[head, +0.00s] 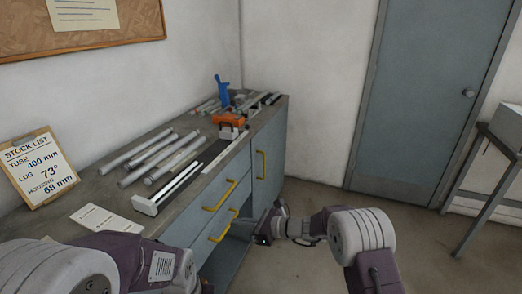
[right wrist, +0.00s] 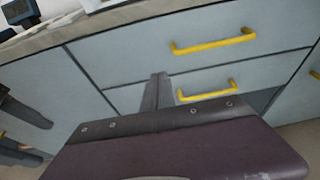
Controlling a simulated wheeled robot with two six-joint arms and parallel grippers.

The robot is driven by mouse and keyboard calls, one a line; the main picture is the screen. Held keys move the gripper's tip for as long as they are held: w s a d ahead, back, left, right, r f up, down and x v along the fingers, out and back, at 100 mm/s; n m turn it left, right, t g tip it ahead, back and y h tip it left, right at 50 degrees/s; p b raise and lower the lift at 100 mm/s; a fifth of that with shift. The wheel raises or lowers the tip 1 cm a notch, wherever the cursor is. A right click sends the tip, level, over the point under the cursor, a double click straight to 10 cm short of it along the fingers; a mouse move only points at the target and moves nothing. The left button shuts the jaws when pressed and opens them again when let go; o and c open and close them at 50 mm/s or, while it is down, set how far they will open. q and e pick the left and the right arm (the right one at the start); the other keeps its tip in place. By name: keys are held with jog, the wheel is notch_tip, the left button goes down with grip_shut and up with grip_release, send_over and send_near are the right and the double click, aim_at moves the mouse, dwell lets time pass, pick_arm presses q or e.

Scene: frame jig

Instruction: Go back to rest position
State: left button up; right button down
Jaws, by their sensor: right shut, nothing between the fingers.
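My right gripper (head: 238,228) is in front of the grey cabinet's drawers, below the worktop. Its two fingers (right wrist: 159,90) are together and empty in the right wrist view. They point at the drawer fronts, near the lower yellow handle (right wrist: 207,91); contact cannot be told. My left arm (head: 150,262) comes in low at the left of the head view, in front of the bench, and its gripper does not show there. Dark finger-like parts (right wrist: 22,110) at the left edge of the right wrist view look like my left gripper, partly cut off.
The workbench top (head: 112,180) carries several grey tubes (head: 165,152), a white-ended rail (head: 147,206), an orange clamp-like tool (head: 230,120), a blue tool (head: 222,90), a stock list clipboard (head: 38,168) and a paper sheet (head: 105,219). Yellow handles (head: 219,196) stick out.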

notch_tip(320, 180, up, 8)
jog(key=d+n, duration=0.1)
jog(key=d, duration=0.2)
jog(key=s+d+n+h, duration=0.2)
jog(key=s+d, duration=0.1)
jog(key=s, duration=0.3)
jog(key=s+d+f+n+g+h, duration=0.2)
jog(key=s+d+f+n+h, duration=0.45)
jog(key=s+d+n, duration=0.45)
jog(key=s+d+f+n+g+h, duration=0.2)
jog(key=s+d+f+n+h, duration=0.3)
jog(key=s+d+f+n, duration=0.5)
notch_tip(320, 180, up, 17)
jog(key=w+d+m+p, duration=0.1)
jog(key=d+m+p, duration=0.1)
jog(key=p, duration=1.1)
jog(key=shift+m, duration=0.3)
jog(key=shift+f, duration=0.1)
